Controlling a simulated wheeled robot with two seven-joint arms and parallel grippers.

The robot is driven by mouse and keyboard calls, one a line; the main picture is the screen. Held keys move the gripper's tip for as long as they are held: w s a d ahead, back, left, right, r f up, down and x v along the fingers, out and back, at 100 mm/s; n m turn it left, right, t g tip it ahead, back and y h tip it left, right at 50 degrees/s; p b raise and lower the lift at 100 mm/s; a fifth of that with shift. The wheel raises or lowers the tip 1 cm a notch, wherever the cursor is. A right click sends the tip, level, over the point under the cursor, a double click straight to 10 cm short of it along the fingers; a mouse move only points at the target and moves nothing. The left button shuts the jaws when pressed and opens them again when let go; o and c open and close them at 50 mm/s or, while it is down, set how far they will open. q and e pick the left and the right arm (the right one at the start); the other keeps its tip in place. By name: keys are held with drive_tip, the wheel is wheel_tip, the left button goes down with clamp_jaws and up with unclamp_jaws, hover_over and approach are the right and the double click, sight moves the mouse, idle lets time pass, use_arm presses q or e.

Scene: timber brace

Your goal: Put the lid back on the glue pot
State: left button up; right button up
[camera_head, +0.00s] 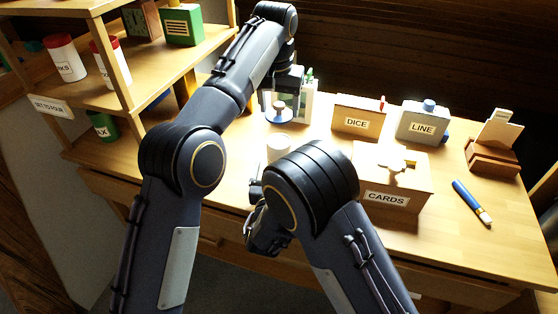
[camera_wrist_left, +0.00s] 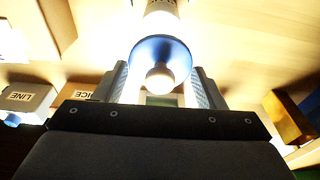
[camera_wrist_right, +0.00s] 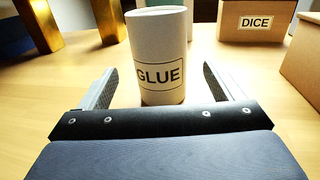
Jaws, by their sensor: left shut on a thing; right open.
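The glue pot (camera_wrist_right: 162,60) is a pale upright cylinder marked GLUE, standing on the table between the fingers of my open right gripper (camera_wrist_right: 160,85), which shows no contact. In the head view the pot (camera_head: 279,148) is partly hidden by my right arm. The lid (camera_head: 279,116) is a blue disc with a pale knob. In the left wrist view the lid (camera_wrist_left: 160,48) has its knob between the fingers of my left gripper (camera_wrist_left: 160,88), which is shut on it. The lid is apart from the pot, behind it in the head view. The pot's top is washed out by light.
A DICE box (camera_head: 357,117), a LINE container (camera_head: 423,122) and a CARDS box (camera_head: 392,178) stand to the right. A blue brush (camera_head: 472,202) lies near the right edge. A shelf (camera_head: 150,85) with jars stands at the left. White containers stand just behind the lid.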

sight(279, 115)
drive_tip(key=w, duration=0.5)
drive_tip(key=w+d, duration=0.1)
drive_tip(key=w, duration=0.1)
drive_tip(key=shift+w, duration=0.2)
drive_tip(key=c, duration=1.4)
use_arm(q)
drive_tip(key=shift+s+f, duration=0.1)
drive_tip(key=shift+f, duration=2.4)
use_arm(e)
drive_tip(key=shift+c, duration=0.4)
use_arm(q)
drive_tip(key=shift+f, duration=0.1)
drive_tip(key=shift+f, duration=0.8)
drive_tip(key=shift+f, duration=0.65)
drive_tip(key=o, duration=1)
drive_tip(key=shift+o, duration=0.2)
